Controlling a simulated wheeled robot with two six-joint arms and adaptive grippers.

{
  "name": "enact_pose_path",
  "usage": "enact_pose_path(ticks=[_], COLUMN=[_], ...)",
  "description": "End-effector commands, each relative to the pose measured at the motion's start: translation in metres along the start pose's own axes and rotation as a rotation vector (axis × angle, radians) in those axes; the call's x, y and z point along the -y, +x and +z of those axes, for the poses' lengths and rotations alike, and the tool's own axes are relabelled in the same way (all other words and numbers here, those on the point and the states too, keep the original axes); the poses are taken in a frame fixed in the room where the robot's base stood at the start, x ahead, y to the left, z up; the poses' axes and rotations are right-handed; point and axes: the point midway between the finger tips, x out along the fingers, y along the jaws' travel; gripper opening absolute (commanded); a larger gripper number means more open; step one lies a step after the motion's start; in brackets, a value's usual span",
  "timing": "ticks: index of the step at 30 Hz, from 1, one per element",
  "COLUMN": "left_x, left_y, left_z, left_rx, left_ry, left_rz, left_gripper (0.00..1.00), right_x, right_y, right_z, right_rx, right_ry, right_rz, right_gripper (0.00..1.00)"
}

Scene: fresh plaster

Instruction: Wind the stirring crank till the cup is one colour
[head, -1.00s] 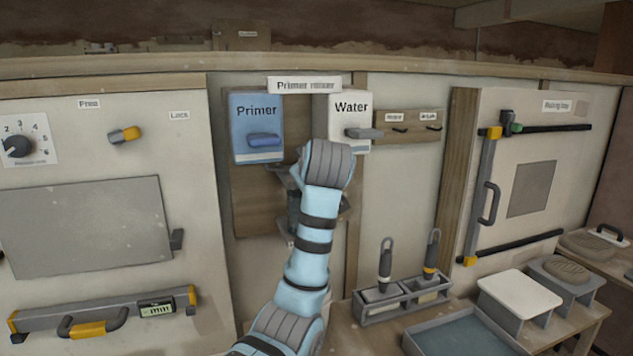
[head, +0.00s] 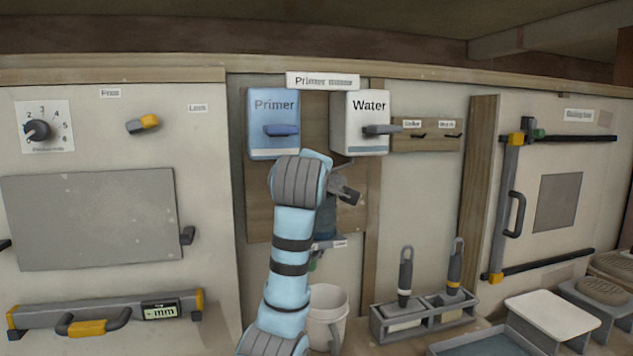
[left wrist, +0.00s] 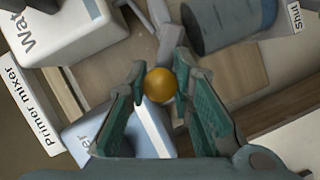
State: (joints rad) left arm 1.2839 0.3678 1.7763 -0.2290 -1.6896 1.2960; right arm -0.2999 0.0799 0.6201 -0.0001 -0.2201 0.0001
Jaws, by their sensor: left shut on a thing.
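The primer mixer's cup (head: 326,222), a dark blue-grey cylinder, shows partly behind my left arm in the head view. It also appears at the top of the left wrist view (left wrist: 225,18); its contents' colour cannot be made out. The crank's round orange-yellow knob (left wrist: 160,84) sits between the fingers of my left gripper (left wrist: 158,90), which is shut on it. In the head view my wrist hides most of the crank and the fingers. The blue Primer box (head: 273,110) and white Water box (head: 361,108) are above, each with a lever. My right gripper is out of view.
A white bucket (head: 328,305) stands below the mixer, partly behind my arm. To its right are a brush rack (head: 425,318), a shallow blue tray (head: 480,343) and a white-topped stand (head: 552,316). A grey panel (head: 90,218) and a handled level (head: 100,314) are at left.

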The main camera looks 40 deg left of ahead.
Motion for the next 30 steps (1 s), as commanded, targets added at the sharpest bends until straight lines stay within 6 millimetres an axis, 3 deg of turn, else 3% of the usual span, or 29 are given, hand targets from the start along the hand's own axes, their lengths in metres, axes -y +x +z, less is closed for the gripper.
enact_pose_path(ticks=[12, 13, 17, 26, 30], left_x=[0.001, 0.001, 0.000, 0.000, -0.001], left_y=[0.000, 0.000, 0.000, -0.002, -0.021], left_z=[0.000, 0.000, 0.000, 0.000, -0.001], left_rx=[0.002, 0.002, 0.001, 0.000, -0.001], left_ry=[-0.007, -0.007, -0.007, -0.007, -0.008], left_rz=[0.001, 0.001, 0.002, 0.003, 0.006], left_gripper=[0.00, 0.23, 0.43, 0.43, 0.43], right_x=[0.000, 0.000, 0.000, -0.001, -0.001], right_y=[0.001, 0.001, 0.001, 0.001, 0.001], right_z=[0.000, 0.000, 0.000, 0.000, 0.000], right_rx=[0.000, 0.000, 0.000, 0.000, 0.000], right_ry=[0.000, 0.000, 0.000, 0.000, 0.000], right_rz=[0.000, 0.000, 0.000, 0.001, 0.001], right_gripper=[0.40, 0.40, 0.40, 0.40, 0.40])
